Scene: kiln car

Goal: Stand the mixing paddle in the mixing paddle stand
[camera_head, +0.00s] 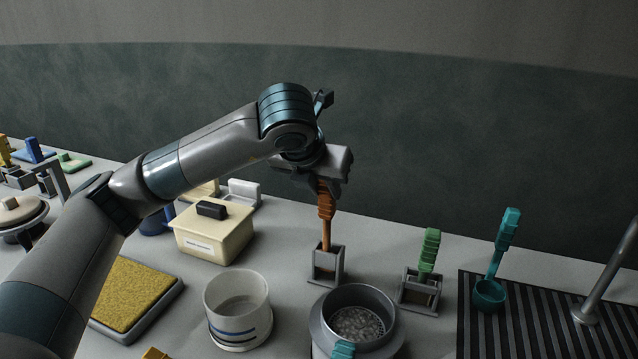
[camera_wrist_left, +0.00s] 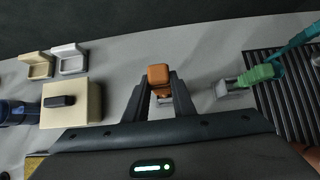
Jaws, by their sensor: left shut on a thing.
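The mixing paddle, as I take it, has a ribbed orange-brown handle (camera_head: 326,203) and a thin shaft, and is upright. My left gripper (camera_head: 324,184) is shut on the top of this handle, pointing down from above. The shaft's lower end goes down into a small grey square stand (camera_head: 327,265), which I take as the mixing paddle stand. Whether the paddle touches its bottom is hidden. In the left wrist view the handle's end (camera_wrist_left: 158,75) shows between the two dark fingers. My right gripper is not in view.
Right of the stand, a green-handled tool (camera_head: 429,250) sits in another grey holder, and a teal ladle (camera_head: 490,292) rests on a black ribbed mat (camera_head: 540,320). A grey pot (camera_head: 318,325) and white striped pot (camera_head: 237,300) stand in front. A cream box (camera_head: 212,235) is left.

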